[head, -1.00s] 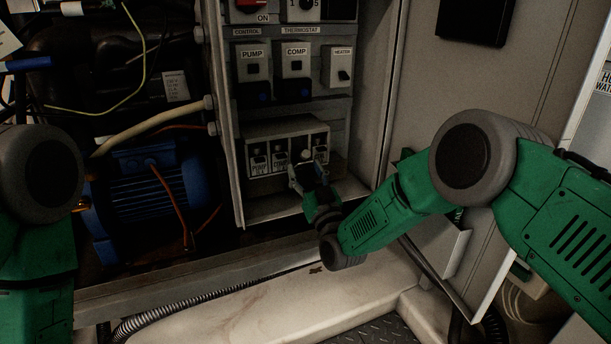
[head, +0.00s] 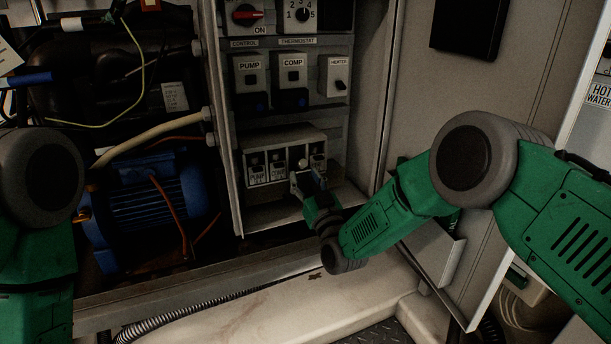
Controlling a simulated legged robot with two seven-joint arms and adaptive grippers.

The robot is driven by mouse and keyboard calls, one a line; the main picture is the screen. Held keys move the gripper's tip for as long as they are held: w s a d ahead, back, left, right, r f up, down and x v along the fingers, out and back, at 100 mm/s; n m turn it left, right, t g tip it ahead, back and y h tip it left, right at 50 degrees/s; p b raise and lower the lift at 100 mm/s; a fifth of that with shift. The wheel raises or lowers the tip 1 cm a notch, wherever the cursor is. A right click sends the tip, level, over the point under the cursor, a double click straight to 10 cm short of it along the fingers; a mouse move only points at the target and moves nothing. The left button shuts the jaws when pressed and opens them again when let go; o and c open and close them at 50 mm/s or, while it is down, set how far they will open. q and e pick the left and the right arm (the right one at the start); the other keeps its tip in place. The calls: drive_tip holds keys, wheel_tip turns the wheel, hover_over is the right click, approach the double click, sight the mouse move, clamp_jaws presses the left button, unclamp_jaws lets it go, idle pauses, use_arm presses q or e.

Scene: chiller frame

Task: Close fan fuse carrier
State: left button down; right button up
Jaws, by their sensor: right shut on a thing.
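The grey fuse block (head: 285,137) sits low in the open electrical box, with a row of fuse carriers along its front. The pump fuse carrier (head: 256,173) and the comp fuse carrier (head: 278,171) show at the left and middle. The fan fuse carrier (head: 318,162) is at the right end, partly hidden by my right gripper (head: 303,176). My right gripper reaches up from the lower right and is shut on the fan fuse carrier. The exact contact and the carrier's tilt are too small to tell. My left gripper is out of view; only part of its arm shows.
Pump switch (head: 250,73), comp switch (head: 292,75) and heater switch (head: 337,78) sit above the block. The box's side walls and bottom lip surround the gripper. A blue motor (head: 150,205) stands left; the open door (head: 460,85) is right.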

sight(304, 167)
drive_tip(key=shift+w+a+r+g+h+p, duration=0.15)
drive_tip(key=shift+r+g+p, duration=0.3)
drive_tip(key=shift+p, duration=0.55)
drive_tip(key=shift+w+d+r+g+h+p, duration=0.1)
drive_tip(key=shift+r+g+h+p, duration=0.15)
drive_tip(key=shift+g+p, duration=0.65)
drive_tip(key=shift+w+a+r+g+h+p, duration=0.1)
drive_tip(key=shift+w+r+g+h+p, duration=0.2)
drive_tip(key=shift+p, duration=0.85)
drive_tip(key=g+p, duration=0.2)
drive_tip(key=p, duration=0.1)
drive_tip(key=shift+w+r, duration=0.2)
drive_tip(key=shift+r, duration=0.1)
drive_tip(key=shift+w+a+g+h+p, duration=0.1)
drive_tip(key=shift+w+g+h+p, duration=0.05)
drive_tip(key=shift+g+h+p, duration=0.25)
drive_tip(key=o, duration=0.8)
drive_tip(key=shift+f, duration=0.15)
drive_tip(key=shift+a, duration=0.1)
